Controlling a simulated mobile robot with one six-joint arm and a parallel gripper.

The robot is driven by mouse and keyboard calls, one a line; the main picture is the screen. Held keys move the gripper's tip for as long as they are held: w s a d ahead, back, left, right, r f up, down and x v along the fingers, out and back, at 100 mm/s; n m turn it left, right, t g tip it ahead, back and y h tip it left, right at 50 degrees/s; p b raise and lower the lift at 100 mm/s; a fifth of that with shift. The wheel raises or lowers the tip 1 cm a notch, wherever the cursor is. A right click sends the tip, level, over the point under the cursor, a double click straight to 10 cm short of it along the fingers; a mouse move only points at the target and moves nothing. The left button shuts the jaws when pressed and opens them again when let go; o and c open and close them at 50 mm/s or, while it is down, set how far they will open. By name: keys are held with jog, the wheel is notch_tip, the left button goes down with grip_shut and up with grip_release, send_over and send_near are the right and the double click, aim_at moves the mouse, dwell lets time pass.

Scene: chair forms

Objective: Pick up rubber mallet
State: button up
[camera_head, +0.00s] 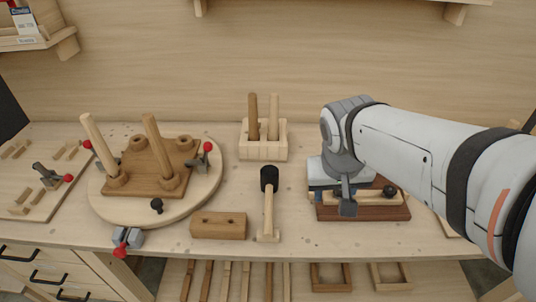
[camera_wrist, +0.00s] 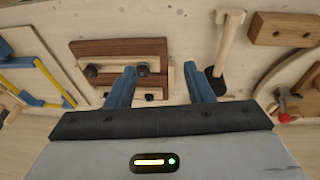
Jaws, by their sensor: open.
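The rubber mallet (camera_head: 268,208) has a black head and a pale wooden handle. In the head view it is in the middle of the workbench, head toward the back and handle toward the front edge. In the wrist view the mallet (camera_wrist: 230,42) is at upper right, beyond the right finger, with its black head nearest me. My gripper (camera_head: 347,203) is to the right of the mallet, above a dark wooden board. In the wrist view my gripper (camera_wrist: 161,82) shows two blue fingers spread apart with nothing held between them.
A dark board with wooden pieces and black knobs (camera_head: 400,213) lies under my gripper. A wooden block (camera_head: 218,225) lies left of the mallet. A round board (camera_head: 102,198) with pegs and clamps stands further left. A peg holder (camera_head: 263,151) stands behind the mallet.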

jog(key=w+a+f+h+b, duration=0.2)
jog(key=w+a+f+b, duration=0.3)
jog(key=w+a+f, duration=0.35)
jog(key=t+h+b, duration=0.1)
jog(key=t+b, duration=0.1)
send_over(267, 195)
jog(key=s+a, duration=0.2)
notch_tip(267, 195, down, 6)
jog(key=x, duration=0.7)
jog(key=shift+s+f, duration=0.1)
jog(key=shift+s, duration=0.05)
grip_shut()
